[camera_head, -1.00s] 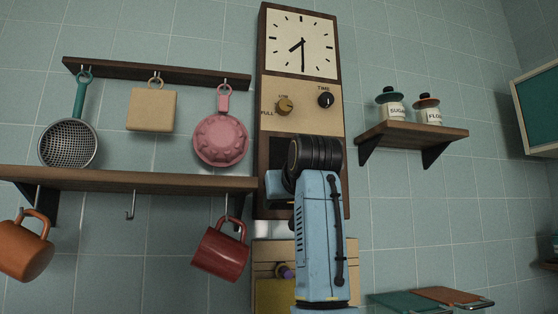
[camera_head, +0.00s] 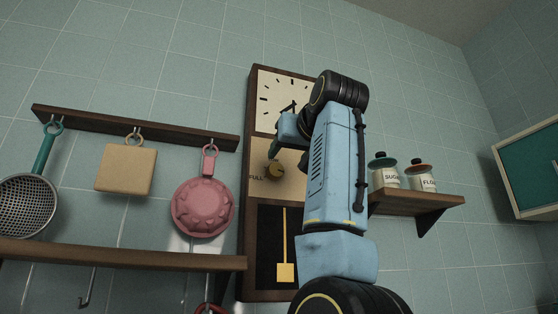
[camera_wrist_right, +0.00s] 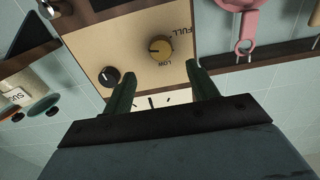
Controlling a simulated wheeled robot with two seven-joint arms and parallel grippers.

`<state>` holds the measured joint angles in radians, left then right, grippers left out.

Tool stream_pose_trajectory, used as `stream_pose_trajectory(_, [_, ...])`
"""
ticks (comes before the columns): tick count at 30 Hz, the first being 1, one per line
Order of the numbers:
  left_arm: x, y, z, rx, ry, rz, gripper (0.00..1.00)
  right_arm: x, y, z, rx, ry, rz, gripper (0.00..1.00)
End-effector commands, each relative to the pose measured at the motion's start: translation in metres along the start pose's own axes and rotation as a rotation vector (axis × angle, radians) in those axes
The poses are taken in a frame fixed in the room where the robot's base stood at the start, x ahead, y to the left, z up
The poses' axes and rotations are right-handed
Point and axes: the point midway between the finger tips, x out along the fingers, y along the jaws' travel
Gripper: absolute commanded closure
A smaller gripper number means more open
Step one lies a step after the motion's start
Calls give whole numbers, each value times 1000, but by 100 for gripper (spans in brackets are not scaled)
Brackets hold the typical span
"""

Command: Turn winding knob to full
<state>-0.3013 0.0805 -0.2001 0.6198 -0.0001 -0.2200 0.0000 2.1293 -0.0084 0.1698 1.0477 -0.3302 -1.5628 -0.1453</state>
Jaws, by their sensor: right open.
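The wall clock (camera_head: 249,215) has a brass winding knob (camera_head: 274,172) on its tan panel, with a FULL label to its left. The knob also shows in the right wrist view (camera_wrist_right: 160,48), upside down, with LOW and FULL marks beside it. Its exact pointer angle is hard to tell. My right gripper (camera_wrist_right: 162,70) is open and empty; its two dark green fingers point toward the panel, apart from the knob, which appears beyond and between the tips. In the head view my right forearm covers part of the clock face and panel. My left gripper is not in view.
A black TIME knob (camera_wrist_right: 109,76) sits beside the winding knob on the panel. A yellow pendulum (camera_head: 285,272) hangs below. A pink pan (camera_head: 203,207) hangs to the left; a shelf with jars (camera_head: 418,200) is at right.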

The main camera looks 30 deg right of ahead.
Motion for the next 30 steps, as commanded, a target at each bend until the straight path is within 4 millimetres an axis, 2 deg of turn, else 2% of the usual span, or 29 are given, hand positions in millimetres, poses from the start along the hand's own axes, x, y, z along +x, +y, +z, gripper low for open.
stream_pose_trajectory(1, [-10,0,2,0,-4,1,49,14,0,-2,-1,-8,-1,42])
stream_pose_trajectory(3, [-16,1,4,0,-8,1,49,28,0,-2,0,-7,-1,42])
stream_pose_trajectory(9, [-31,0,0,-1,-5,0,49,60,0,-2,-1,-5,-1,42])
stream_pose_trajectory(15, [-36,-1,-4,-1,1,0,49,74,0,0,0,-2,-1,42])
stream_pose_trajectory(23, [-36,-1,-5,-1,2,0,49,76,0,1,0,-2,-1,42])
stream_pose_trajectory(26, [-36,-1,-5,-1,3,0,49,75,0,1,0,-2,0,51])
stream_pose_trajectory(30, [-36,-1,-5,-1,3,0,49,75,0,1,0,-2,0,69])
